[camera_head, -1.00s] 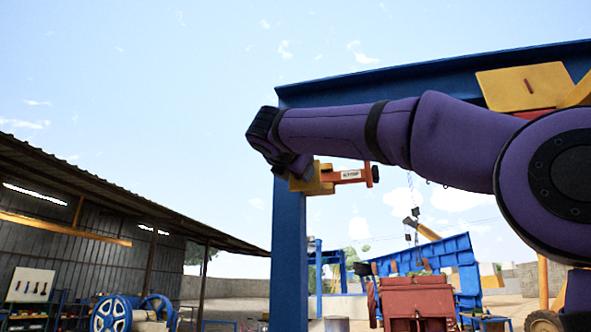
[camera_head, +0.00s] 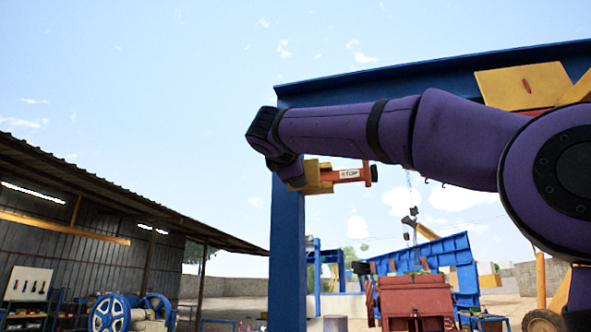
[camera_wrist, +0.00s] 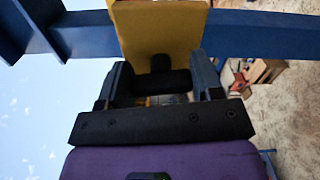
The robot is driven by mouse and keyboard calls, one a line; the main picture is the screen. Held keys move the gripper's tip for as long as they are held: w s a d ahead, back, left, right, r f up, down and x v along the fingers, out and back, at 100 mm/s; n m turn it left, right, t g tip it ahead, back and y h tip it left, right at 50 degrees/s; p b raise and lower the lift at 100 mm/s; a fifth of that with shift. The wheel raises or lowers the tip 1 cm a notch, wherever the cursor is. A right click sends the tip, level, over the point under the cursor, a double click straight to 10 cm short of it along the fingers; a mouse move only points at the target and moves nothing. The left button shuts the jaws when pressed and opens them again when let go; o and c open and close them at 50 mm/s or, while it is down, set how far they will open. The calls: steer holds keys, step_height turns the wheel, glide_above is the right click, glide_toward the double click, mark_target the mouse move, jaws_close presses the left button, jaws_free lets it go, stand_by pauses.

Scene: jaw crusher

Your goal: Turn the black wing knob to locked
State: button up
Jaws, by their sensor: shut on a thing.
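The black wing knob (camera_wrist: 162,83) sits on the face of a yellow box (camera_wrist: 160,28) in the wrist view. Its short stem meets the box, and its wide bar lies crosswise in the picture. My gripper (camera_wrist: 163,80) has one finger at each end of the bar and is shut on it. In the head view my gripper (camera_head: 288,172) is at the left side of the yellow box (camera_head: 319,178), and the knob is hidden there. No locked mark is readable.
A red bracket with a white label (camera_head: 348,174) sticks out right of the box. A blue post (camera_head: 289,250) stands below, and a blue beam (camera_head: 400,82) runs above. A red machine (camera_head: 414,297) stands lower right. Open sky lies left of the post.

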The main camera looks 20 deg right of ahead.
steer(key=shift+f+m, duration=0.15)
steer(key=shift+m, duration=0.85)
steer(key=o, duration=0.9)
steer(key=v, duration=1.1)
